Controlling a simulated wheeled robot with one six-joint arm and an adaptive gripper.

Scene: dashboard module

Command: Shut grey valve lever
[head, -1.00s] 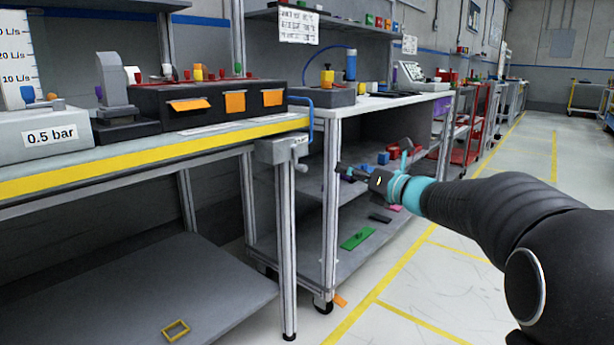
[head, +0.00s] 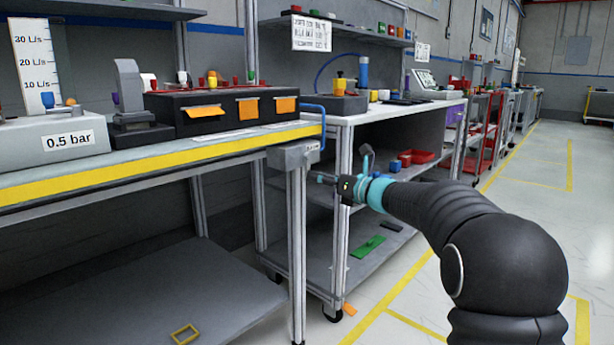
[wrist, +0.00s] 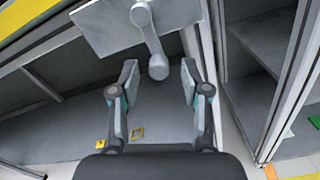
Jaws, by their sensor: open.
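The grey valve lever (wrist: 151,38) is a short arm on the front of a grey box (head: 288,156) at the bench's right corner. In the wrist view it runs from a round pivot at the top down to a rounded knob (wrist: 158,67). In that view my gripper (wrist: 158,76) is open, with one finger on each side of the knob's line; I see no contact. In the head view my gripper (head: 322,179) is just right of and below the box. The lever is small there, at the box's right side (head: 314,148).
The workbench with a yellow edge (head: 150,168) runs left of the box. A metal leg (head: 299,260) stands under the box. A shelved cart (head: 343,235) stands close behind my gripper. Open floor lies to the right.

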